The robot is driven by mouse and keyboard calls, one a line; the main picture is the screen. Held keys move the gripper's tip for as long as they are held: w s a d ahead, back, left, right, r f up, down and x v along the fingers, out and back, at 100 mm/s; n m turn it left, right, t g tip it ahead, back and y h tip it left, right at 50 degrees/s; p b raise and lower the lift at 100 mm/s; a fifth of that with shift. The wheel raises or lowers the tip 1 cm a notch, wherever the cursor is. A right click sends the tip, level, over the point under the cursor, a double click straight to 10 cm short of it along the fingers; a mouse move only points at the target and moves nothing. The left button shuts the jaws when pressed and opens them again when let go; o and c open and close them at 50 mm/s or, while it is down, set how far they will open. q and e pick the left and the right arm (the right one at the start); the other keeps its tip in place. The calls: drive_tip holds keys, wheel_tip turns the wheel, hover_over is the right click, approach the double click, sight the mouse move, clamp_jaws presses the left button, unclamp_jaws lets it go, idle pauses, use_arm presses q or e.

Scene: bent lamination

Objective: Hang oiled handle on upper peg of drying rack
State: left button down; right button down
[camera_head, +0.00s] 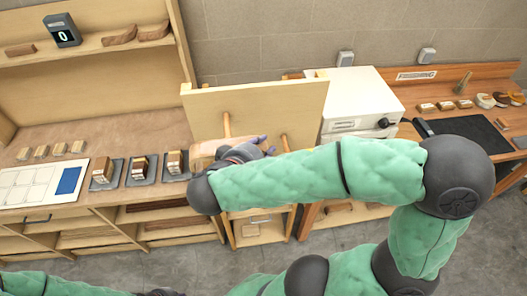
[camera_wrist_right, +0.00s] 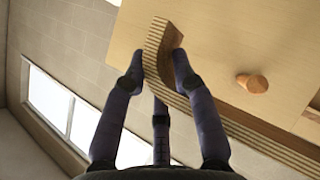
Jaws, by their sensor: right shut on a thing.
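The drying rack is a pale upright board (camera_head: 270,105) with round pegs. One peg (camera_head: 227,126) stands out just above the handle in the head view; another peg (camera_head: 284,143) is further right. My right gripper (camera_head: 243,153) is shut on the bent, striped laminated handle (camera_head: 207,148), in front of the board. In the right wrist view the fingertips (camera_wrist_right: 160,72) pinch the handle (camera_wrist_right: 164,45) near one end, and its long part runs to the lower right. A round peg (camera_wrist_right: 254,83) shows there beside the handle, apart from it.
Small wood stacks on dark trays (camera_head: 140,170) and a white board with a blue patch (camera_head: 40,185) lie on the left bench. A white box-shaped appliance (camera_head: 360,95) stands right of the rack. Bare floor (camera_head: 340,245) lies in front.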

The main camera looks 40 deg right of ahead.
drive_tip(key=shift+w+d, duration=0.5)
drive_tip(key=shift+w, duration=0.25)
drive_tip(key=shift+w+d, duration=0.45)
drive_tip(key=shift+w, duration=0.3)
drive_tip(key=w+d+f+b, duration=0.1)
drive_tip(key=w+d, duration=0.2)
drive_tip(key=w, duration=0.2)
drive_tip(key=shift+f, duration=0.25)
idle(0.4)
drive_tip(key=shift+b, duration=0.6)
drive_tip(key=c, duration=0.9)
unclamp_jaws()
